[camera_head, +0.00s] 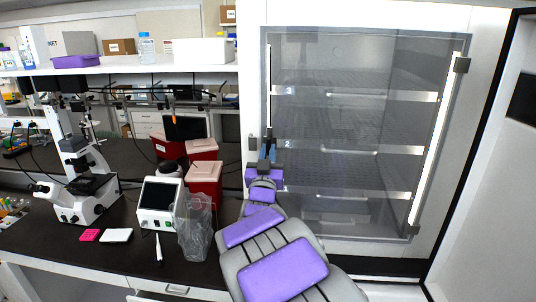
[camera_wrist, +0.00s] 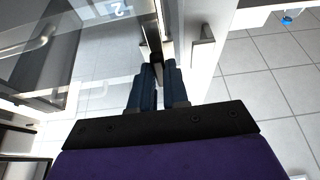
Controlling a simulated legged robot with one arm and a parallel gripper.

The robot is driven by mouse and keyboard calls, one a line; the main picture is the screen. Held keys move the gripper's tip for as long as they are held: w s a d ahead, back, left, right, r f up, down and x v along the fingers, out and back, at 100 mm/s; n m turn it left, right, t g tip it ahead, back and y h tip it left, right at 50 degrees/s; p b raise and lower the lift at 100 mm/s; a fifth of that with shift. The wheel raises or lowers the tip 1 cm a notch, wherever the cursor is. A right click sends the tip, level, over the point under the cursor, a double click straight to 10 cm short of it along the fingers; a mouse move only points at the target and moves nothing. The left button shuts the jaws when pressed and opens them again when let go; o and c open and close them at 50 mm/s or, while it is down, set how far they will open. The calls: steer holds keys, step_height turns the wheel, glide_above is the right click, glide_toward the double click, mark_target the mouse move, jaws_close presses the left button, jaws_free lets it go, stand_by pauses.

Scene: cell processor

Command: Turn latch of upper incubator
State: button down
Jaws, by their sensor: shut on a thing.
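The upper incubator (camera_head: 355,120) is a tall cabinet with a grey-tinted glass door, which also shows in the wrist view (camera_wrist: 92,55). A dark latch (camera_wrist: 153,38) sits on the door's edge and runs down between my fingers. My gripper (camera_head: 268,150) is at the left edge of the door, about level with the shelf marked 2. In the wrist view, my gripper (camera_wrist: 158,72) has its two blue fingers close together, shut on the latch. The fingers hide the latch's lower end. The door looks closed against the white frame.
A grey handle (camera_wrist: 203,52) sticks out of the white frame just right of my fingers. To the left, a black bench (camera_head: 120,240) holds a microscope (camera_head: 85,175), red bins (camera_head: 204,180) and a clear bag (camera_head: 195,235). An open white door (camera_head: 490,170) stands at the right.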

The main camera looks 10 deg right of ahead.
steer(key=c, duration=1.1)
jaws_free()
steer(key=shift+w+a+f, duration=0.1)
steer(key=shift+w+f, duration=0.05)
steer(key=shift+w, duration=0.05)
steer(key=shift+s, duration=0.15)
steer(key=shift+b+v, duration=4.85)
steer(key=shift+v, duration=3.85)
